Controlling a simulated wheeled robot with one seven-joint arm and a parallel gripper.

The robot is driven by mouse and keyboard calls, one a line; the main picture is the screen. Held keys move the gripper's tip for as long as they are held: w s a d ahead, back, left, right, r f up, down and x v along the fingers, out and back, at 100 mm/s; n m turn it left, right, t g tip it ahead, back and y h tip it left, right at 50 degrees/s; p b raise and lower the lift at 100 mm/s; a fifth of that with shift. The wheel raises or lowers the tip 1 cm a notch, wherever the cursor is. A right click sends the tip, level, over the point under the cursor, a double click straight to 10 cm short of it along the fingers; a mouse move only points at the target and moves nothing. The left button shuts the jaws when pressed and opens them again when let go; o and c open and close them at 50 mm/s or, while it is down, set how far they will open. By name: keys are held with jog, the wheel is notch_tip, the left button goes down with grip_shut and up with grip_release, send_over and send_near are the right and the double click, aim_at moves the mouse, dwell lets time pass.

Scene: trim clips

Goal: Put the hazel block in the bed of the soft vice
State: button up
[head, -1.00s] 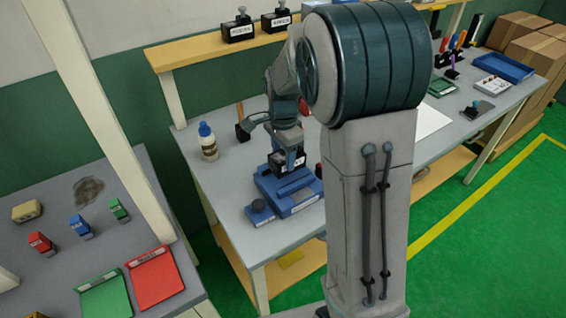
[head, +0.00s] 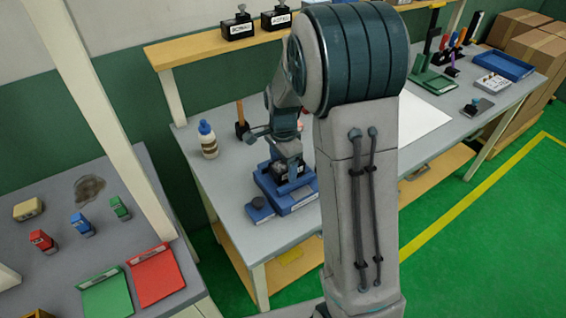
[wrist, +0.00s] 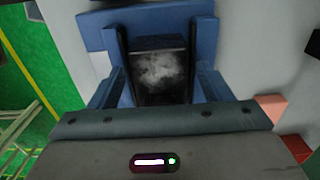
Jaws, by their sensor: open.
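The soft vice (head: 300,201) is blue and stands near the left end of the workbench. A dark block with a white label (head: 281,177) sits low in the vice, under my gripper (head: 288,165); I cannot read its label. In the wrist view, the block's dark top with a pale grey smear (wrist: 160,72) shows between the two fingers of my gripper (wrist: 160,60), which is open around it. The blue vice (wrist: 150,14) shows beyond it. Whether the block rests fully on the bed is hidden.
Two black labelled blocks stand on the shelf (head: 200,50) above. A white sheet (head: 425,118) lies to the right. The left table (head: 140,215) holds coloured blocks and trays.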

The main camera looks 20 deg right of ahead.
aim_at(283, 165)
jog(key=shift+r, duration=0.1)
notch_tip(283, 165, up, 11)
jog(key=s+r+n+t, duration=0.1)
jog(key=s+n+t, duration=0.2)
jog(key=s+n, duration=1.1)
jog(key=s, duration=0.7)
jog(key=shift+s+r+n+b, duration=0.15)
jog(key=shift+r+n+b, duration=0.1)
jog(key=shift+n+b, duration=0.05)
